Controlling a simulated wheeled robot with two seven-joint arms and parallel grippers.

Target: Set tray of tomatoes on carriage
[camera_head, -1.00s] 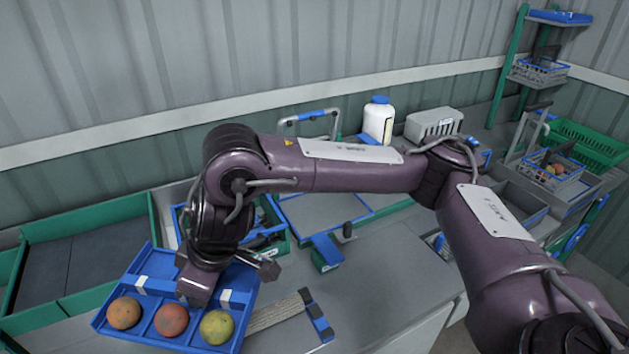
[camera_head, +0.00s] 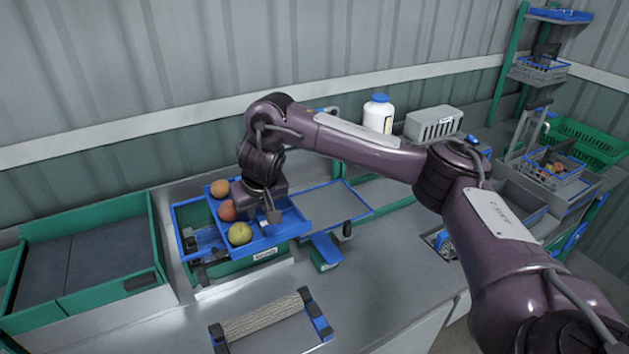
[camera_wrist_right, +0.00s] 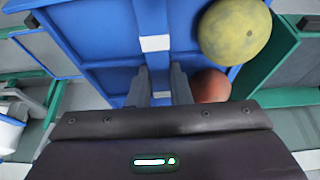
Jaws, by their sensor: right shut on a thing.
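The blue tray (camera_head: 286,226) carries three tomatoes in a row: an orange one (camera_head: 219,188), a red-orange one (camera_head: 227,211) and a yellow-green one (camera_head: 240,233). My right gripper (camera_head: 268,212) is shut on the tray's middle divider. In the right wrist view the fingers (camera_wrist_right: 160,86) stand on both sides of the blue divider (camera_wrist_right: 153,20). The tray is over a blue-framed carriage (camera_head: 177,222) on a green base, overlapping its right part. I cannot tell whether tray and carriage touch. My left gripper is not in view.
A rope-wound rest with blue ends (camera_head: 262,318) lies on the bench front. Green-walled bins (camera_head: 88,290) stand at left. A flat blue-edged panel (camera_head: 330,205) lies right of the tray. A white bottle (camera_head: 379,115) and grey box (camera_head: 433,124) stand behind.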

